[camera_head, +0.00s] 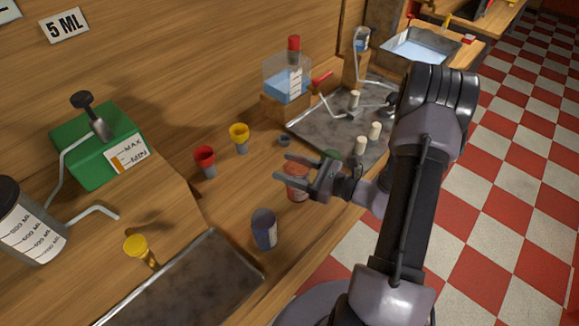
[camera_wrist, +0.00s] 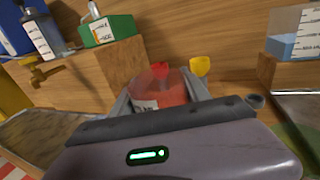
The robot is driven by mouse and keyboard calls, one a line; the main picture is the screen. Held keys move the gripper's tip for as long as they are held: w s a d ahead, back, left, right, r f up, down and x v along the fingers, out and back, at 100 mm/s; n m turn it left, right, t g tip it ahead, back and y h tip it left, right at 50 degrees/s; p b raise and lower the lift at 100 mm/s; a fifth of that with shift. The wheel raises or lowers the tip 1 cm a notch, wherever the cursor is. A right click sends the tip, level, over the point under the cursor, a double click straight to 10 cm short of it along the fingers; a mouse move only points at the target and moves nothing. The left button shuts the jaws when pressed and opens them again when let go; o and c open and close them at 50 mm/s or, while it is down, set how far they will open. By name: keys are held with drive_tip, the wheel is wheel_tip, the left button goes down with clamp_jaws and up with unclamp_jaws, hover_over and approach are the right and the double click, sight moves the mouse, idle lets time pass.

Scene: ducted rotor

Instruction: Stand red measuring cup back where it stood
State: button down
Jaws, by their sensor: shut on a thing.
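The red measuring cup (camera_head: 297,187) is in my gripper (camera_head: 284,168), over the right part of the wooden worktop. In the wrist view the see-through red cup (camera_wrist: 172,90) with a pale label stands between the two fingers, and my gripper is shut on it. It looks about upright. Its lower part is hidden by the gripper body in the wrist view, and fingers cover part of it in the head view. I cannot tell whether its base touches the worktop.
A blue cup (camera_head: 264,230) stands nearer, left of my gripper. A red funnel (camera_head: 204,155) and a yellow funnel (camera_head: 239,133) stand behind. A metal tray (camera_head: 310,128) with white-topped pegs lies to the right rear. Bare worktop (camera_head: 228,198) lies between the blue cup and the funnels.

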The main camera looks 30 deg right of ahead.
drive_tip(key=shift+w+f, duration=0.1)
drive_tip(key=shift+f, duration=0.1)
drive_tip(key=shift+s+d+f+b, duration=0.1)
drive_tip(key=shift+s+f+b, duration=0.1)
drive_tip(key=shift+f+b, duration=0.15)
wheel_tip(320, 180, down, 6)
drive_tip(key=b, duration=0.4)
drive_tip(key=shift+r, duration=0.2)
drive_tip(key=shift+f+b, duration=0.55)
drive_tip(key=shift+f, duration=0.05)
drive_tip(key=shift+c, duration=2.2)
unclamp_jaws()
drive_tip(key=shift+s, duration=0.1)
